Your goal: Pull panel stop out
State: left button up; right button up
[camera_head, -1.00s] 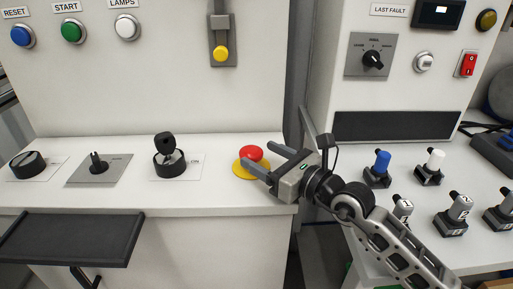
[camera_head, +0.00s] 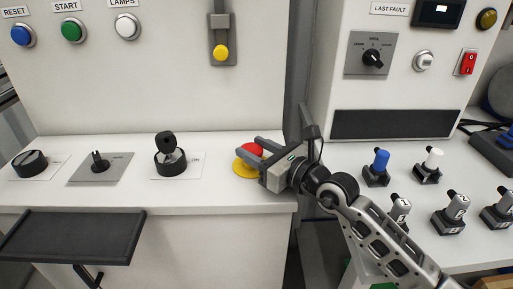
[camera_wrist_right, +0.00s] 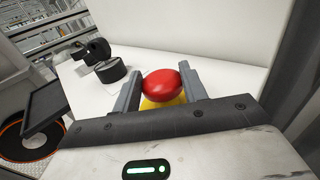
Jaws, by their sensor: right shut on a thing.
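The panel stop is a red mushroom button (camera_head: 252,149) on a yellow round base (camera_head: 243,169), on the white ledge of the panel. In the right wrist view the red button (camera_wrist_right: 161,84) sits between the two grey fingers, with some of the yellow base below it. My right gripper (camera_head: 254,153) is shut on the red button, one finger on each side of it. In the right wrist view its fingers (camera_wrist_right: 160,90) stand close to the button's sides. The lower part of the button is partly hidden by the gripper. My left gripper is not in view.
Left on the ledge are a key switch (camera_head: 168,160), a selector (camera_head: 99,163) and a black knob (camera_head: 30,164). A black tray (camera_head: 70,238) juts out at front left. Several joysticks, one blue-topped (camera_head: 378,165), stand right of my arm. A yellow-ended lever (camera_head: 221,52) hangs above.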

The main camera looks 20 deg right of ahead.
jog(key=shift+r, duration=0.85)
jog(key=shift+f, duration=0.1)
jog(key=o, duration=1.4)
jog(key=shift+c, duration=0.2)
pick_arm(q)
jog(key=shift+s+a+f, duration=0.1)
pick_arm(e)
jog(key=shift+s+d+f, duration=0.2)
jog(key=shift+s+d, duration=0.1)
jog(key=shift+s, duration=0.15)
pick_arm(q)
jog(key=b, duration=0.2)
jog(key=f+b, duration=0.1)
jog(key=b, duration=0.1)
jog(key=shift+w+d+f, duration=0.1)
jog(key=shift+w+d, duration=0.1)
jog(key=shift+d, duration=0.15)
pick_arm(e)
jog(key=v, duration=1.5)
